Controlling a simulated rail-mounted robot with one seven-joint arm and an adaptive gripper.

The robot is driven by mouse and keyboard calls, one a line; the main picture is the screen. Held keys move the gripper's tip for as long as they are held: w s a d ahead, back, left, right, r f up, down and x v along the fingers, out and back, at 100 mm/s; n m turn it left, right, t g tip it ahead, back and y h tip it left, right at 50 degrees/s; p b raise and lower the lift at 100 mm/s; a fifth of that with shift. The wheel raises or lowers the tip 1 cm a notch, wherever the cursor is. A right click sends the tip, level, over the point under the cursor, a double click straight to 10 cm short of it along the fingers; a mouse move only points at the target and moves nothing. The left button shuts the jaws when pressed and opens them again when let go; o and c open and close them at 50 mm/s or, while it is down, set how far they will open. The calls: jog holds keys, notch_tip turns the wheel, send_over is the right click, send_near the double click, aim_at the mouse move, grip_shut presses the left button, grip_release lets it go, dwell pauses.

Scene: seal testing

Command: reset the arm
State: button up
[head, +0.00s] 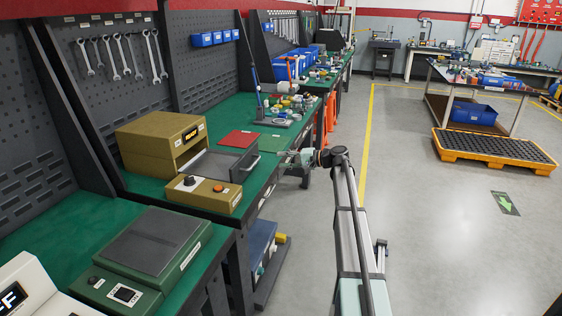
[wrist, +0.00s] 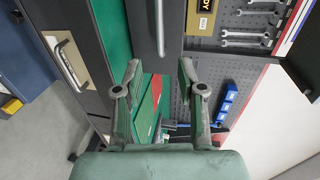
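My gripper (head: 289,156) is at the end of my arm, by the front edge of the green workbench (head: 290,133), just right of a grey drawer (head: 224,162). The drawer stands pulled out of a tan box (head: 165,143), with its handle (head: 252,163) facing my gripper. In the wrist view my gripper (wrist: 160,76) has its two fingers apart, with nothing between them. The drawer handle (wrist: 161,22) shows beyond the fingertips, apart from them.
A tan control box (head: 208,194) with a knob and orange button sits before the drawer. A red mat (head: 238,138) lies behind it. A green scale-like device (head: 150,250) is nearer. Floor to the right is clear up to a yellow pallet (head: 495,160).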

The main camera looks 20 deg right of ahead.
jog(key=shift+f, duration=0.1)
jog(key=s+a+f+n+g+h+p, duration=0.1)
jog(key=s+a+f+g+h, duration=0.2)
jog(key=s+f, duration=0.75)
jog(key=s+a+f+g+h+p, duration=0.1)
jog(key=s+a+f+g+h, duration=0.15)
jog(key=s+f, duration=0.85)
jog(key=s+a+f+n+g+h+p, duration=0.1)
jog(key=s+a+f+g+h, duration=0.15)
jog(key=s+f, duration=0.85)
jog(key=s+a+f+n+g+h+p, duration=0.1)
jog(key=s+f, duration=0.3)
jog(key=s, duration=0.9)
jog(key=s+a+f+n+g+h+p, duration=0.2)
jog(key=s+a+f+g, duration=0.2)
jog(key=s, duration=0.9)
jog(key=s+a+f+n+g+h+p, duration=0.1)
jog(key=s+f, duration=0.5)
jog(key=s, duration=0.8)
jog(key=shift+a+f+n+g+h+p, duration=0.15)
jog(key=shift+a+n+g+h+p, duration=0.3)
jog(key=shift+a+g, duration=0.7)
